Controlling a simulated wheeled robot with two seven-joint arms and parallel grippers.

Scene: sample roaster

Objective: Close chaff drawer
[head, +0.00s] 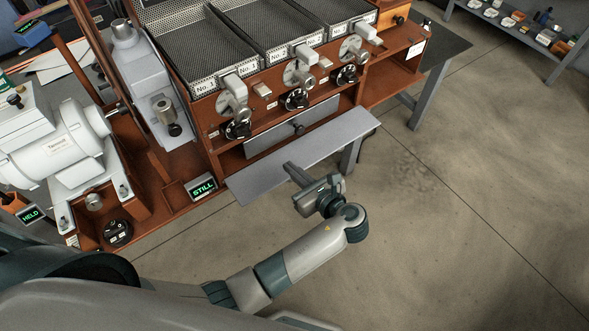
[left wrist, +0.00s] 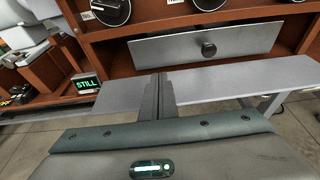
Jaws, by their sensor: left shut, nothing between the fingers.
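The chaff drawer (head: 270,138) has a plain grey front with a dark round knob (head: 298,129). It sits low in the brown roaster frame, under the row of dials. The left wrist view shows its front (left wrist: 170,49) and knob (left wrist: 208,49) beyond my fingers. I cannot tell how far the drawer stands out. My left gripper (head: 289,166) is shut and empty over the grey bench ledge (head: 335,138), in front of the drawer and apart from it. In the left wrist view its fingers (left wrist: 158,78) point toward the drawer front, left of the knob. My right gripper is not in view.
Perforated trays (head: 212,50) stand above the drawer, with handles and black dials (head: 296,98) below them. A display reading STILL (head: 202,188) and a white motor unit (head: 58,150) are at left. Open floor (head: 440,220) lies to the right.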

